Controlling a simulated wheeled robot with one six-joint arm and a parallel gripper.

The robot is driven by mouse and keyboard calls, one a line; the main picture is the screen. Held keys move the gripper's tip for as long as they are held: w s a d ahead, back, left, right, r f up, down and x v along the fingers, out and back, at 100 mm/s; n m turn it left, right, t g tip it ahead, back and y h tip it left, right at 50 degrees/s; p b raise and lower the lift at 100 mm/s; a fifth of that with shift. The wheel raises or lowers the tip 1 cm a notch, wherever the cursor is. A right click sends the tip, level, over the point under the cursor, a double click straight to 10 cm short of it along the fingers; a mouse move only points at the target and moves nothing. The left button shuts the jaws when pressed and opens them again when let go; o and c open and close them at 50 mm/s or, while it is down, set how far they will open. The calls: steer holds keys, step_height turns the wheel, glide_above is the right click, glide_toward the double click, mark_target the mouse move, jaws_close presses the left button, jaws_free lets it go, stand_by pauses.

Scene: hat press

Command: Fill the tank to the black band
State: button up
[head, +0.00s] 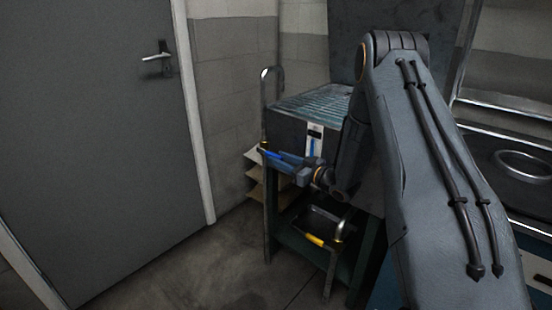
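The tank (287,128) is a dark box with a ribbed top on a stand, partly hidden by my arm. Its front has a white gauge strip (316,128) with a blue column (313,147) in the lower part. A small dark mark shows above the blue; the exact gap is too small to tell. A curved metal spout (266,92) rises at the tank's left corner, with a brass-coloured fitting at its foot. My gripper (277,160) is at a blue lever-like part (272,155) below that fitting. Contact and finger opening are too small to tell.
Under the tank, a dark tray (322,222) with a yellow-handled tool (316,240) sits on a lower shelf. Wooden-looking boards (256,180) stick out left of the stand. A grey door (90,130) is at left. The floor between is clear. A counter with a ring (522,165) is at right.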

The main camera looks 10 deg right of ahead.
mark_target(269, 154)
steer(key=shift+x, duration=1.2)
jaws_close()
steer(key=shift+d, duration=0.1)
